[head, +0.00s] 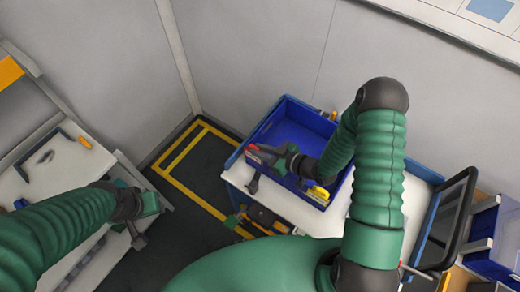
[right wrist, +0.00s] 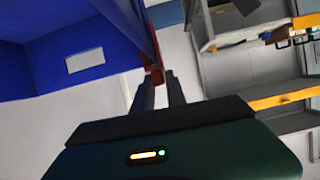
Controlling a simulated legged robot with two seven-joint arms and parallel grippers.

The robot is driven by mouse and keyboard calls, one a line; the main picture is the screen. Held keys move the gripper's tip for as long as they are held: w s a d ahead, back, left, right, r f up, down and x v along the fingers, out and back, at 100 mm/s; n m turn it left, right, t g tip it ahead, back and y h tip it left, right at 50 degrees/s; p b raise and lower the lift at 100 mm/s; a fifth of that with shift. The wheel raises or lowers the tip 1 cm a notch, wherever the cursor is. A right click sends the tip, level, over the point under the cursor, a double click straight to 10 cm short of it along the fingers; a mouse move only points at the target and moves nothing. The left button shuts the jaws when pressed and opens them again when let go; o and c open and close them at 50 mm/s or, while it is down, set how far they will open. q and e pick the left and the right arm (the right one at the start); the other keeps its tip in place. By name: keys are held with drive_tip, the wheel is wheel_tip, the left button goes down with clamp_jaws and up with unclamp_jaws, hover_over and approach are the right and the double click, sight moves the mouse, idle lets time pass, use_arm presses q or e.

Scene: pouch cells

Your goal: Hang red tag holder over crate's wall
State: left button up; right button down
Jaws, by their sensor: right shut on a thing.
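The blue crate (head: 296,128) stands on a white-topped table. The red tag holder (head: 254,150) is at the crate's left wall, and its red part (right wrist: 157,76) also shows in the right wrist view, right by the wall's edge. My right gripper (head: 266,152) is shut on the red holder, with its fingertips (right wrist: 158,84) close together on it. I cannot tell whether the holder straddles the rim. My left gripper (head: 152,212) is away to the left, and its jaws are not clear.
A yellow holder (head: 318,193) is at the crate's near wall. A white label (right wrist: 85,60) shows on a blue crate wall. A white bench (head: 65,175) is at the left, and a dark-framed cart (head: 448,225) and blue bin (head: 498,240) are at the right.

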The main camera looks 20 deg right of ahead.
drive_tip(key=shift+f+b, duration=0.35)
drive_tip(key=shift+f, duration=0.15)
drive_tip(key=c, duration=1.3)
unclamp_jaws()
drive_tip(key=shift+s+d+r, duration=0.15)
drive_tip(key=shift+s+d, duration=0.15)
drive_tip(key=b+v, duration=0.1)
drive_tip(key=v, duration=1.5)
drive_tip(key=shift+d, duration=0.1)
drive_tip(key=shift+w, duration=0.1)
